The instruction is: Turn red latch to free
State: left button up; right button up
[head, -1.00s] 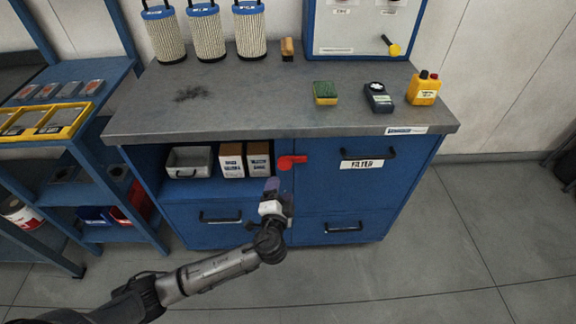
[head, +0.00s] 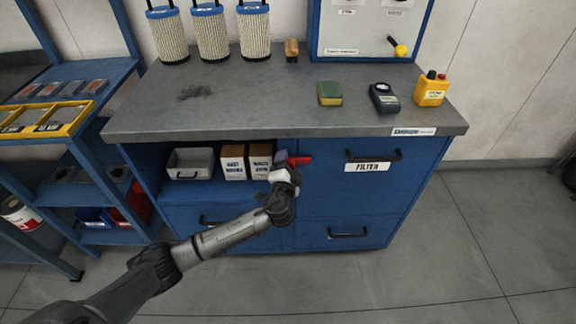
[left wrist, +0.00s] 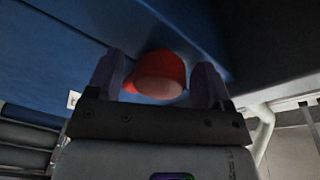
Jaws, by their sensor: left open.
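The red latch (head: 301,160) sits on the front of the blue cabinet, between the open shelf bay and the drawer labelled FILTER. In the head view its handle points right, and its left part is hidden behind my gripper. My left gripper (head: 281,158) is at the left end of the latch. In the left wrist view the red latch (left wrist: 160,75) lies between the two fingers of my left gripper (left wrist: 160,82), which are open on either side of it. I cannot tell whether a finger touches it. My right gripper is not in view.
The FILTER drawer has a black handle (head: 373,155) right of the latch. White-and-brown boxes (head: 234,163) and a grey bin (head: 189,163) stand in the bay at left. The worktop (head: 270,105) overhangs above. The floor (head: 450,260) at right is clear.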

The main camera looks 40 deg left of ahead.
pick_arm(q)
jog(key=shift+c, duration=0.4)
jog(key=c, duration=1.2)
